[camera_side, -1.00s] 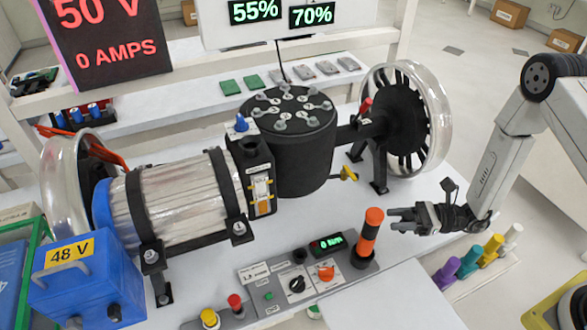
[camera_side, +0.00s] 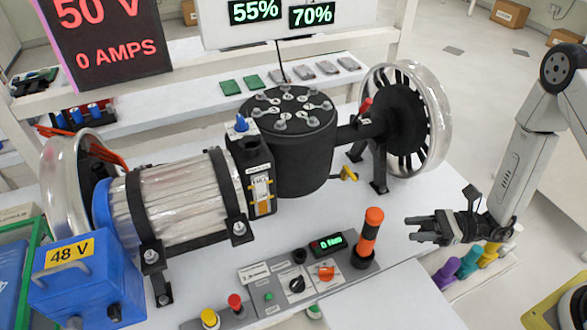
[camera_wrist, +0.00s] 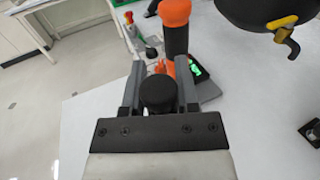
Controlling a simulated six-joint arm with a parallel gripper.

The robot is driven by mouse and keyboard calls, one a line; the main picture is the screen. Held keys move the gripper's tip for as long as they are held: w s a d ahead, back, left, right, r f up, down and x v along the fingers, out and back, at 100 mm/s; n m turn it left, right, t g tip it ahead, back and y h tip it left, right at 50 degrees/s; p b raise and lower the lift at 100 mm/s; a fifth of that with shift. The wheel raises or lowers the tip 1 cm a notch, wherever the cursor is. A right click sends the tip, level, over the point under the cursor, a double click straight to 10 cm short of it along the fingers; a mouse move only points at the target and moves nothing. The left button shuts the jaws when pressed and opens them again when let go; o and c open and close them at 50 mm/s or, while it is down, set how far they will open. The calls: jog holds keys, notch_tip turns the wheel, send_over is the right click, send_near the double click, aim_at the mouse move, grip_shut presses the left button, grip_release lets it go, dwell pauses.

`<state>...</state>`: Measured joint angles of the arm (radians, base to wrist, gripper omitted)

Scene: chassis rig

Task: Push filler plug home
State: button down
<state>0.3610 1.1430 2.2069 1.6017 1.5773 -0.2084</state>
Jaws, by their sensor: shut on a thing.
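My gripper (camera_side: 428,229) is to the right of the orange-and-black upright handle in the side view, clear of the assembly. Its jaws (camera_wrist: 160,85) are shut on a dark round-topped piece (camera_wrist: 158,92), which looks like the filler plug. Its lower part is hidden in the wrist view, and the side view shows it too small to make out.
The orange-and-black handle (camera_side: 368,238) stands up from the control panel (camera_side: 300,280), between my gripper and the housing. The black drum (camera_side: 290,150) and right wheel (camera_side: 405,115) stand behind. A yellow lever (camera_side: 346,174) sticks out near the drum. White table lies around my gripper.

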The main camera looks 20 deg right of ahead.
jog(key=shift+r, duration=0.1)
notch_tip(320, 180, up, 31)
jog(key=w+a+r, duration=0.1)
jog(key=w+a, duration=1.2)
jog(key=w, duration=0.2)
jog(key=s+a+x, duration=0.1)
jog(key=s+x, duration=0.1)
jog(key=x, duration=1.6)
jog(key=f, duration=0.3)
jog(key=d+f, duration=0.1)
jog(key=f, duration=0.1)
jog(key=shift+w+f, duration=0.15)
jog(key=shift+f, duration=0.2)
jog(key=shift+f+t, duration=0.1)
jog(key=shift+t, duration=0.2)
jog(key=shift+f, duration=2.1)
